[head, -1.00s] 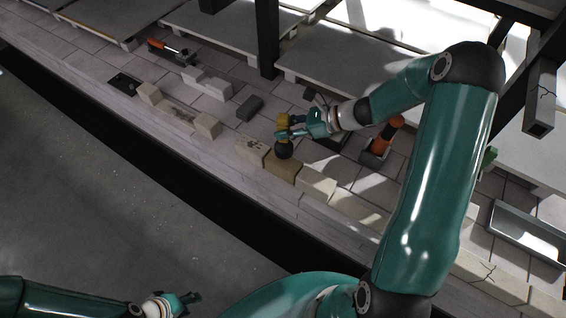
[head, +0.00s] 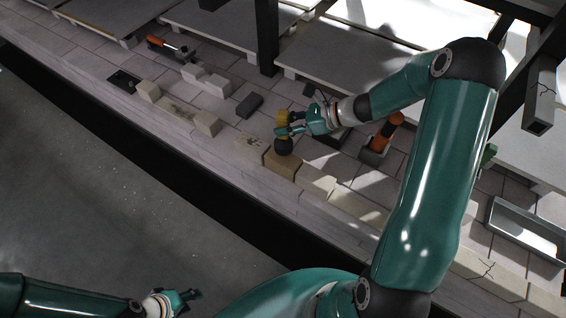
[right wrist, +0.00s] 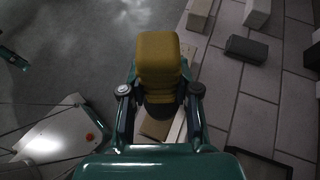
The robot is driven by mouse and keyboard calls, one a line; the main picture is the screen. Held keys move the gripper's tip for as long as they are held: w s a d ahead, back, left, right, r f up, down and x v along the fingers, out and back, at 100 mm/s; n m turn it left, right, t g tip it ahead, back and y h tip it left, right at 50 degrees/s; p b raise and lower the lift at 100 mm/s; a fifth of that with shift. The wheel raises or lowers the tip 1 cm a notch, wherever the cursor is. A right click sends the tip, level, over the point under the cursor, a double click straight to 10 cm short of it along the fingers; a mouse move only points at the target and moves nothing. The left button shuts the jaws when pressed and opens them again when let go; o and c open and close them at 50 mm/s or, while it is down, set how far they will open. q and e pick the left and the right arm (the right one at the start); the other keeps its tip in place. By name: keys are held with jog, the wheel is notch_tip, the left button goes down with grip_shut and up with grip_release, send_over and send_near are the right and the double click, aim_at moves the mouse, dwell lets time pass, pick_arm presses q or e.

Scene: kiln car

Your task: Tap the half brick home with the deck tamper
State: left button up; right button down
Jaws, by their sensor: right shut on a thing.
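My right gripper (head: 290,129) is shut on the deck tamper (head: 283,119), which has a yellow grip and a round black head. The yellow grip fills the middle of the right wrist view (right wrist: 158,60). Part of the brick shows below the tamper in the right wrist view (right wrist: 155,130). My left gripper (head: 188,297) is low at the left, away from the row; its finger gap is unclear.
Pale bricks (head: 315,180) continue the row to the right, and a marked brick (head: 250,146) adjoins on the left. A black post (head: 267,40) stands behind.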

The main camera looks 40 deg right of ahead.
aim_at(285, 113)
jog(key=shift+r+p, duration=2)
jog(key=shift+r, duration=0.95)
